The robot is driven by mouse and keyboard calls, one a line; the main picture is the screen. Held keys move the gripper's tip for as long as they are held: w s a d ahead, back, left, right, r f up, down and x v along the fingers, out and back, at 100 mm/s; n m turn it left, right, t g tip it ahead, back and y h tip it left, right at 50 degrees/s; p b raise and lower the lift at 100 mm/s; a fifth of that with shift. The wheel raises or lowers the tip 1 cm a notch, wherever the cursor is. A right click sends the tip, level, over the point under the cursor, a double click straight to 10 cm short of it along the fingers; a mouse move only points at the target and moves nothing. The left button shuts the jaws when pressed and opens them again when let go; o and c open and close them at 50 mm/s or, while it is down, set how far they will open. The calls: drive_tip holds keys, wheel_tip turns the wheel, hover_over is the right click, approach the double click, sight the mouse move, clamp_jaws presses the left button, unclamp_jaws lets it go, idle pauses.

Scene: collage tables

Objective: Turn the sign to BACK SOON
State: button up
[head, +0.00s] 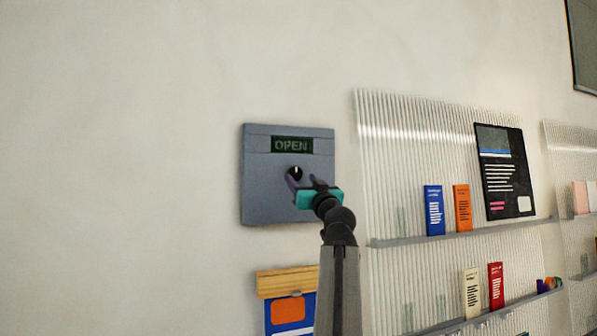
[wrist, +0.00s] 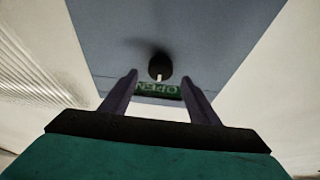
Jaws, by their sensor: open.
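A grey sign box (head: 258,185) is mounted on the wall, with a dark green display (head: 292,145) near its top that reads OPEN. Below the display is a round black knob (head: 295,173) with a white mark. My gripper (head: 302,181) is in front of the box, just below and right of the knob, and partly covers the box's lower right. In the wrist view the knob (wrist: 160,67) lies beyond and between the two open fingers (wrist: 157,80), with its white mark pointing toward the display (wrist: 160,90). The display reads upside down there. The fingers appear empty; contact with the knob cannot be told.
To the right, a ribbed clear panel (head: 400,130) carries ledges (head: 460,232) with blue, orange, cream and red leaflets and a black poster (head: 505,172). A wooden-topped blue and orange item (head: 287,283) hangs below the box. The wall (head: 120,170) at left is bare.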

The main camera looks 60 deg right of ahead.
sight(296, 173)
drive_tip(key=shift+p+x, duration=0.75)
drive_tip(key=shift+x, duration=1.2)
drive_tip(key=c, duration=1)
